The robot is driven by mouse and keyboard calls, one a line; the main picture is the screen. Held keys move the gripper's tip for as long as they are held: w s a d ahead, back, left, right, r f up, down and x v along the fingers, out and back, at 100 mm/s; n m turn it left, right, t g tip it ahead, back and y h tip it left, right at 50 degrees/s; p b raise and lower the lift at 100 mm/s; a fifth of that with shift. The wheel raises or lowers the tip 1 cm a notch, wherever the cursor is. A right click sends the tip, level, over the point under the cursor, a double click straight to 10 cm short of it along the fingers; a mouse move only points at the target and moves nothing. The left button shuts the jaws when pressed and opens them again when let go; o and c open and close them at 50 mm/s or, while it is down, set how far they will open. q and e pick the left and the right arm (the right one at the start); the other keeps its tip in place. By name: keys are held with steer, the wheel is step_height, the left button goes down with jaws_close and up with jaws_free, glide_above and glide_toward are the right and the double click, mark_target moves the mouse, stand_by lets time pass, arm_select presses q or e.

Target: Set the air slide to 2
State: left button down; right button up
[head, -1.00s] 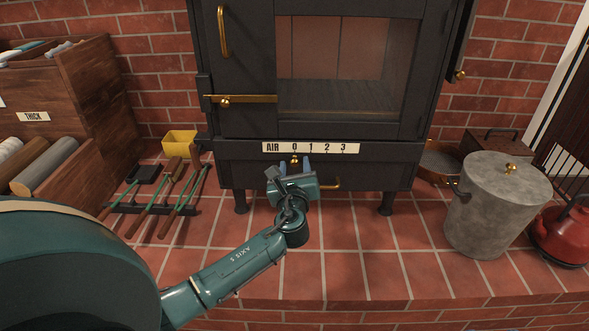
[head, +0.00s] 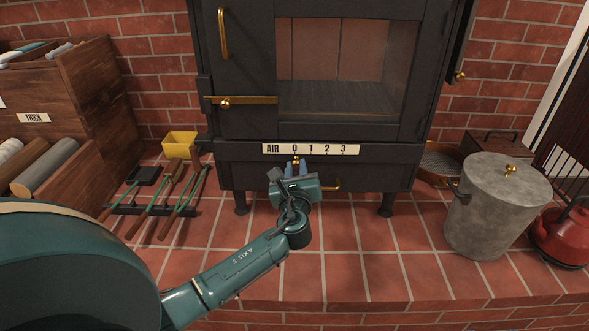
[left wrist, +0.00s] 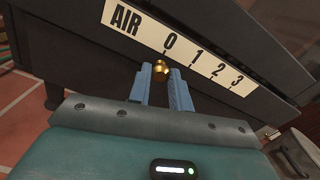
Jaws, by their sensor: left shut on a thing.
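The air slide's label plate (head: 310,149), marked AIR 0 1 2 3, runs along the front of the black stove, below its glass door. A small brass knob (left wrist: 160,70) sits just below the plate, near the 0 mark. My left gripper (head: 297,167) is in front of the stove with its blue fingers on either side of the knob, shut on it. In the left wrist view the fingers (left wrist: 162,84) flank the knob, which shows between their tips. My right gripper is out of view.
A brass drawer handle (head: 331,187) is below the plate. A lidded grey metal bin (head: 497,208) and a red kettle (head: 563,235) stand at right. Fire tools (head: 160,195) and a yellow box (head: 181,144) lie at left. The hearth tiles in front are mostly clear.

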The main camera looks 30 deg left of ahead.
arm_select(q)
steer(key=w+d, duration=0.1)
steer(key=d, duration=0.1)
steer(key=w+d, duration=0.1)
steer(key=d, duration=0.1)
steer(key=w+d, duration=0.2)
steer(key=shift+d, duration=0.35)
steer(key=c, duration=1.3)
jaws_free()
steer(key=shift+o, duration=0.2)
steer(key=shift+a, duration=0.1)
